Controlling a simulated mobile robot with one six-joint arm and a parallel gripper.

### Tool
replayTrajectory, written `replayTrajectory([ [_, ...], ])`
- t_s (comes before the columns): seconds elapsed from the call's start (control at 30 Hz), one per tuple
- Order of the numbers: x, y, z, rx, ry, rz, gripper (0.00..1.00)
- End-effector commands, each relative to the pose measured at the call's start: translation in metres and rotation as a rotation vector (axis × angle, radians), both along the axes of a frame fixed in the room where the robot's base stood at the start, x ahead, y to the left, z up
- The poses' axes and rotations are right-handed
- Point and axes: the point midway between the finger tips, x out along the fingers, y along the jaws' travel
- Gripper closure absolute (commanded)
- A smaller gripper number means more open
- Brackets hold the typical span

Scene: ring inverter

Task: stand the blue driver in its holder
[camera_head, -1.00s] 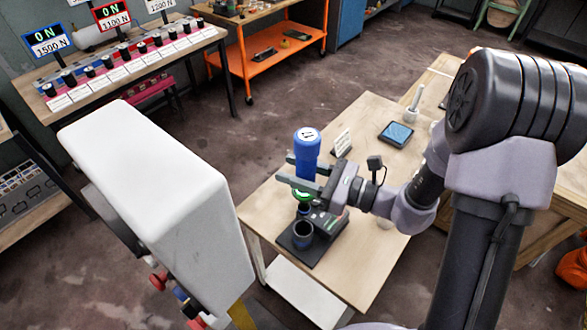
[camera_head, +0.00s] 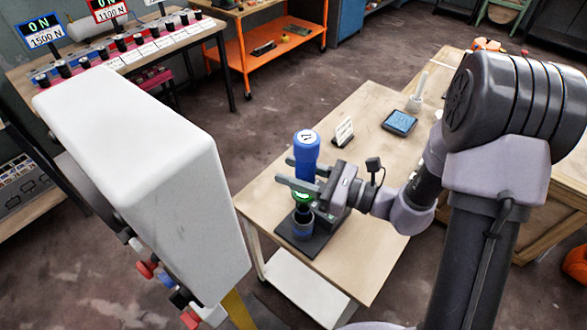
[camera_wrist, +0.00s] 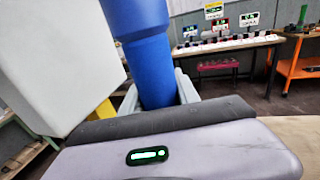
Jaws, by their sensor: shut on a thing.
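The blue driver (camera_head: 306,150) stands about upright in my gripper (camera_head: 290,172), which is shut on its body in the head view. It also shows large in the wrist view (camera_wrist: 147,65), between the fingers (camera_wrist: 184,88). A green ring (camera_head: 303,196) shows on the driver below the fingers. The holder (camera_head: 299,246) is a dark base with a round cup on the small table, directly below the driver. The driver's lower end lines up with the cup in the head view. I cannot tell whether its tip is inside the cup or just above it.
A large white box-shaped unit (camera_head: 140,170) stands close at the left. On the wooden table (camera_head: 365,235) are a small sign (camera_head: 343,131), a blue tray (camera_head: 399,122) and a white stand (camera_head: 415,102). The table's front right is clear.

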Motion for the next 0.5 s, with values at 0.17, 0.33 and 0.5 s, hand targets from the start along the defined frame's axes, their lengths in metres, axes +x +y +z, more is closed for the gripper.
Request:
replayTrajectory([
  [0.17,0.000,0.000,-0.032,0.001,-0.001,-0.001,1.00],
  [0.33,0.000,0.000,-0.058,0.001,0.000,-0.001,1.00],
  [0.5,0.000,0.000,-0.083,0.001,0.000,-0.001,1.00],
])
